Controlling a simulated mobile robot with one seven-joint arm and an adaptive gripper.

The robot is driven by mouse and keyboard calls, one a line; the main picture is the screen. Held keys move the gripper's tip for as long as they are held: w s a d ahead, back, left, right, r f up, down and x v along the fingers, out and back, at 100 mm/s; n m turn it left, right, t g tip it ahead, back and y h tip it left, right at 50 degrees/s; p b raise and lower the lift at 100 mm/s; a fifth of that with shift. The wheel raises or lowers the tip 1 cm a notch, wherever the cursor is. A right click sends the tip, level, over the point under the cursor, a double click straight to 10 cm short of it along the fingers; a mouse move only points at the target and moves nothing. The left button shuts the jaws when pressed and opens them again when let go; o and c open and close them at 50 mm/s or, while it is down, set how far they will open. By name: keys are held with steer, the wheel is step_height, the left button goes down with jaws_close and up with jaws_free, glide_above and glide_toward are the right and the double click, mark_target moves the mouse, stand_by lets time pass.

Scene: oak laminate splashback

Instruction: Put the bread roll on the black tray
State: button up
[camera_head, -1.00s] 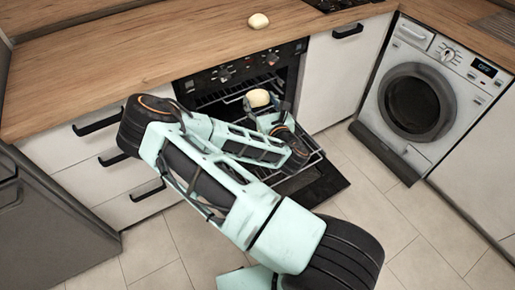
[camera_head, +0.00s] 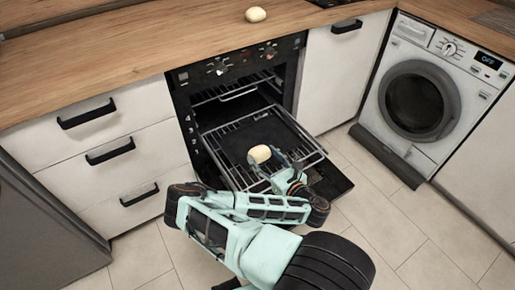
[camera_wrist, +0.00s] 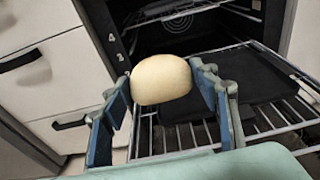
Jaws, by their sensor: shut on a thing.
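A pale bread roll (camera_wrist: 161,80) is held between the two fingers of my gripper (camera_wrist: 163,90) in the wrist view. In the head view the roll (camera_head: 259,154) is at the end of my gripper (camera_head: 270,163), in front of the open oven. The black tray (camera_head: 238,140) lies on a pulled-out wire rack in the oven. It also shows in the wrist view (camera_wrist: 245,68), beyond and to the right of the roll. The roll appears above the tray's near part; the exact gap is hard to tell.
The wire rack (camera_head: 312,157) extends over the lowered oven door (camera_head: 333,184). A second pale roll (camera_head: 255,14) sits on the wooden counter (camera_head: 130,60). White drawers with black handles (camera_head: 110,152) stand left of the oven. A washing machine (camera_head: 422,100) stands right.

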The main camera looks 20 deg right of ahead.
steer(key=w+f+b, duration=0.1)
steer(key=w+f, duration=0.2)
steer(key=w, duration=0.1)
steer(key=w+d+f+b, duration=0.1)
steer(key=w+f, duration=0.2)
steer(key=w, duration=0.1)
steer(key=w+f+b, duration=0.1)
steer(key=w+f, duration=0.2)
steer(key=w, duration=0.1)
steer(key=shift+w+d+b, duration=0.25)
steer(key=shift+d+b, duration=0.1)
steer(key=shift+b, duration=0.05)
steer(key=shift+w+f, duration=0.2)
steer(key=shift+f+b, duration=0.5)
steer(key=shift+f, duration=1)
